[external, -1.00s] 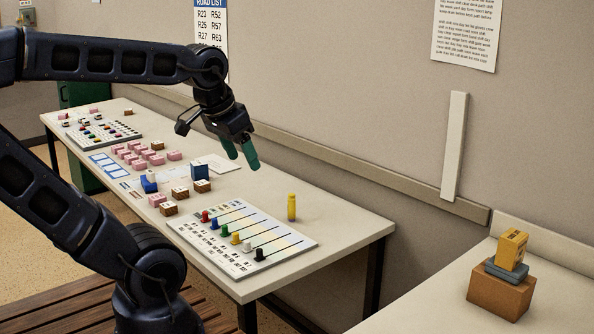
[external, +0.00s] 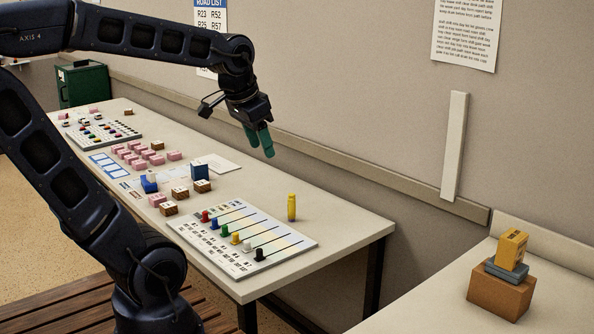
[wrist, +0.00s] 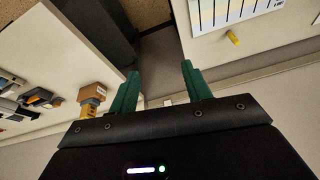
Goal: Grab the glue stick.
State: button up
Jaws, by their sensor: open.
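The glue stick is most likely the yellow cylinder (external: 291,207) standing upright on the long table, to the right of the slider board. It also shows in the wrist view (wrist: 233,38), to the right of my fingers. My gripper (external: 259,141) is in the air above the table, up and to the left of the yellow cylinder, apart from it. Its two green fingers (wrist: 163,88) are spread apart with nothing between them.
The slider board (external: 290,238) with several coloured knobs lies left of the cylinder. Pink blocks (external: 133,158) and a blue box (external: 200,170) stand farther back. The wall (external: 350,110) runs behind.

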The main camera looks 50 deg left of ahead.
jog(key=w+a+f+m+g, duration=0.1)
jog(key=w+a+m, duration=0.15)
jog(key=w, duration=0.35)
jog(key=w+a+f+m, duration=0.1)
jog(key=w+a, duration=0.2)
jog(key=w, duration=0.4)
jog(key=m+g+h, duration=0.1)
jog(key=m+h, duration=0.2)
jog(key=m, duration=0.4)
send_over(293, 218)
jog(key=a, duration=0.2)
jog(key=shift+n, duration=0.25)
jog(key=f, duration=3.1)
jog(key=shift+w, duration=0.2)
jog(key=shift+s+x, duration=0.1)
jog(key=shift+x, duration=1.2)
jog(key=shift+s+x, duration=0.15)
jog(key=shift+x, duration=1.1)
jog(key=shift+f, duration=0.1)
jog(key=shift+c, duration=0.2)
jog(key=c, duration=1)
